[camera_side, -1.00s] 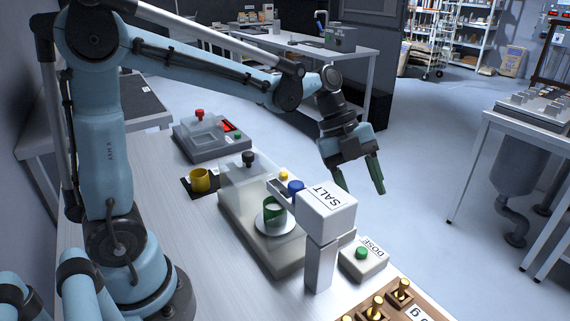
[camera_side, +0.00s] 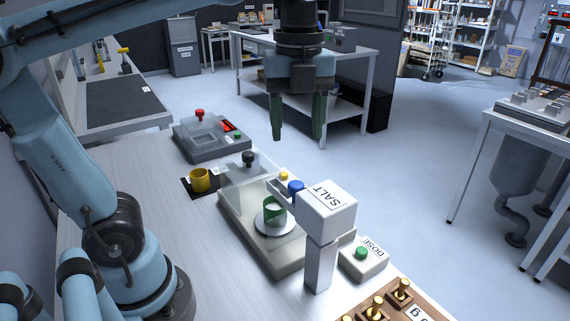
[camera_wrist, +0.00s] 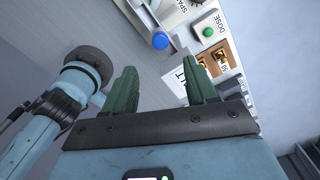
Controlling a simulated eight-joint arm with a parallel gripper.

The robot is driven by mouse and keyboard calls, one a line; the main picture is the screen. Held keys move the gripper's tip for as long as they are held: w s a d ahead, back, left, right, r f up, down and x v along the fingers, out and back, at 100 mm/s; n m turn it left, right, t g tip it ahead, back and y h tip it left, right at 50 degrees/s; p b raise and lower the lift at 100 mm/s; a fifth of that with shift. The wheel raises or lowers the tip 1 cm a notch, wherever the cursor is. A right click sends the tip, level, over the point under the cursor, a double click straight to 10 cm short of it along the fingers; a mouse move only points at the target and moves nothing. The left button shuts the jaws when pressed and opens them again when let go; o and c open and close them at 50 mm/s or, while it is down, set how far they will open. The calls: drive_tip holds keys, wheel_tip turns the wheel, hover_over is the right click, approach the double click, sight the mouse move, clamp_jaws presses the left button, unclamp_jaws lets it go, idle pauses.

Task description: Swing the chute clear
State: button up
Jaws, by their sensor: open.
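The white hopper marked SALT (camera_side: 327,211) stands on a post at the front of the bench. Its chute (camera_side: 278,187) points left, over the green cup (camera_side: 274,212) on the pan. A blue knob (camera_side: 296,187) sits beside the chute at the hopper; it also shows in the wrist view (camera_wrist: 160,41). My gripper (camera_side: 297,135) is open and empty, fingers pointing down, appearing above the hopper and apart from it. In the wrist view its green fingers (camera_wrist: 163,70) stand apart, with the blue knob beyond the tips. The right finger partly hides a white lettered block, probably the hopper.
The balance has a clear cover with a black knob (camera_side: 248,158). A DOSE box (camera_side: 364,258) with a green button and a wooden weight block (camera_side: 390,309) stand right. A yellow cup (camera_side: 199,180) and a red-knobbed device (camera_side: 205,137) stand left and behind.

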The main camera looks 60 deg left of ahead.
sight(296, 183)
wheel_tip(296, 183, down, 10)
drive_tip(key=shift+f, duration=0.15)
idle(0.3)
clamp_jaws()
idle(0.4)
